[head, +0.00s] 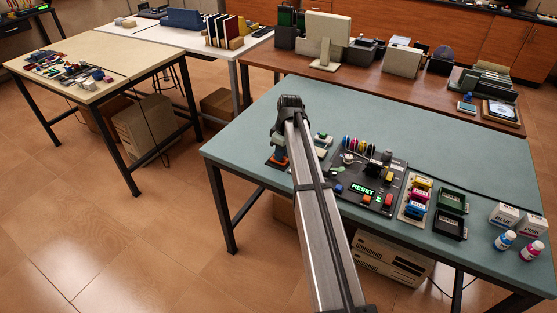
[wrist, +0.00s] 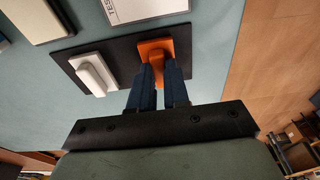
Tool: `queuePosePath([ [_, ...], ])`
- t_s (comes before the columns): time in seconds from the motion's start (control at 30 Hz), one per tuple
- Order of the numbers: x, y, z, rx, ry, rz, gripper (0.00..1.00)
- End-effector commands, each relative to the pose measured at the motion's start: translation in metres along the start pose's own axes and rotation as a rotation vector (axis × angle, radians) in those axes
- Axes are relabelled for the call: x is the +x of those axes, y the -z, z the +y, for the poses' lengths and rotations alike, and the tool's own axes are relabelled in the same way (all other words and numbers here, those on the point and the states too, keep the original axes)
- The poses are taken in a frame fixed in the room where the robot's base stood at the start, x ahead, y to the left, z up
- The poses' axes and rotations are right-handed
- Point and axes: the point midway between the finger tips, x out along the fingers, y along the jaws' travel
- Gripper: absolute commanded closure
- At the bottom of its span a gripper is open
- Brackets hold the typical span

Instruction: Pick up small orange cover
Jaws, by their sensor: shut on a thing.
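The small orange cover (wrist: 154,50) lies at the right end of a dark plate (wrist: 118,47) in the wrist view. My gripper (wrist: 162,70) is over it, its two dark blue fingers close together on the cover's near part. The fingertips hide that part of the cover. The cover still appears to be at the plate. In the head view my gripper (head: 279,153) is at the left part of the teal table, and an orange bit (head: 277,162) shows under it.
A white block (wrist: 92,72) sits on the same plate, left of the cover. A white labelled box (wrist: 145,8) lies beyond. In the head view a dark control panel (head: 345,187) with a RESET display stands to the right. The teal table's edge is close on the left.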

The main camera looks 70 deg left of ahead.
Motion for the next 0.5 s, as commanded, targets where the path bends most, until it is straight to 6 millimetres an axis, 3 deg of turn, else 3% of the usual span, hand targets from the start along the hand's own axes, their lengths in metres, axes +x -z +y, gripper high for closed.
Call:
queuePosePath([
  [0.27,-0.003,0.001,0.000,0.000,0.000,0.000,1.00],
  [0.5,-0.017,0.003,0.000,0.000,0.000,0.000,1.00],
])
